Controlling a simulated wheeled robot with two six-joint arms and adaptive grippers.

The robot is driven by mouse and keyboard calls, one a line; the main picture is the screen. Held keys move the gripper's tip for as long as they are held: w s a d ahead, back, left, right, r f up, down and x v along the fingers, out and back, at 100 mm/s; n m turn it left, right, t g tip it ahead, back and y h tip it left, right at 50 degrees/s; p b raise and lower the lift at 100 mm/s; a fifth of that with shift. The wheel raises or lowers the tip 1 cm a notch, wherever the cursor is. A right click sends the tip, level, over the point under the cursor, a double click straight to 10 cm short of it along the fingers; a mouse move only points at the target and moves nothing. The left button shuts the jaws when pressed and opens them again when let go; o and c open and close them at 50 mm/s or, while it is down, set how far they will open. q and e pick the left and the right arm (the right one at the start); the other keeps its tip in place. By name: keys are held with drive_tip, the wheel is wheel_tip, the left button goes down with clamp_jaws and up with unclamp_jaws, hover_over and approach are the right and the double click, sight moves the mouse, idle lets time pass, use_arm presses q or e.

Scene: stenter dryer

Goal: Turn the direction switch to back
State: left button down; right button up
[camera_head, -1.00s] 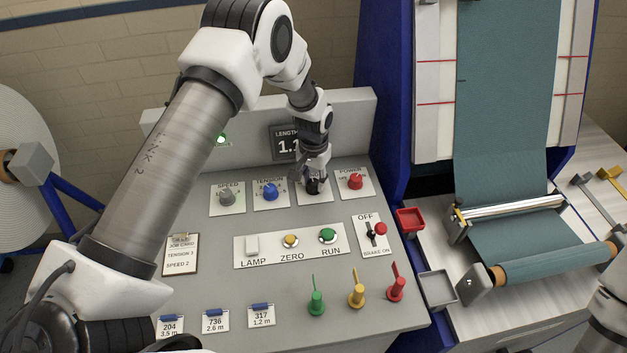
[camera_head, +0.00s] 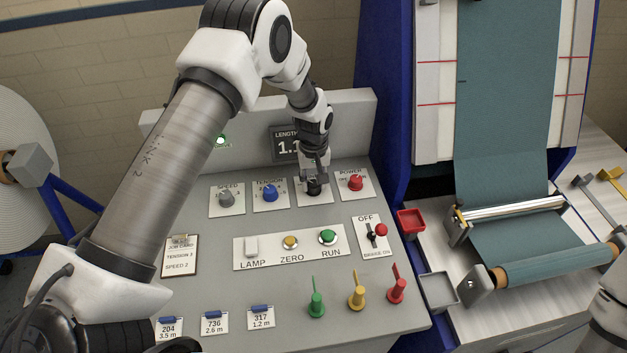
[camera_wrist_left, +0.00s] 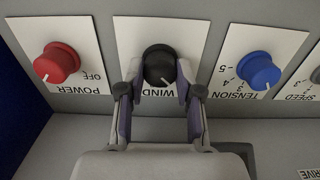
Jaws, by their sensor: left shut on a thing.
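The direction switch is a black round knob (camera_wrist_left: 159,65) on a white plate lettered WIND, partly covered by the gripper in the left wrist view. Its white pointer line aims to the lower right in that view, where the lettering is upside down. My left gripper (camera_wrist_left: 157,88) has one finger on each side of the knob and is shut on it. My right gripper is out of the frames.
The red POWER knob (camera_head: 355,182) and blue TENSION knob (camera_head: 270,191) flank the switch closely. The grey SPEED knob (camera_head: 227,197) is farther left. The length display (camera_head: 286,144) stands behind, partly hidden by my arm. A button strip (camera_head: 262,252) lies in front.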

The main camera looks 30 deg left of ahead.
sight(314, 183)
use_arm(q)
drive_tip(key=shift+s+f, duration=0.15)
drive_tip(key=shift+s, duration=0.05)
drive_tip(key=c, duration=1.1)
unclamp_jaws()
drive_tip(key=shift+o, duration=0.2)
drive_tip(key=shift+w, duration=0.15)
wheel_tip(314, 183, up, 12)
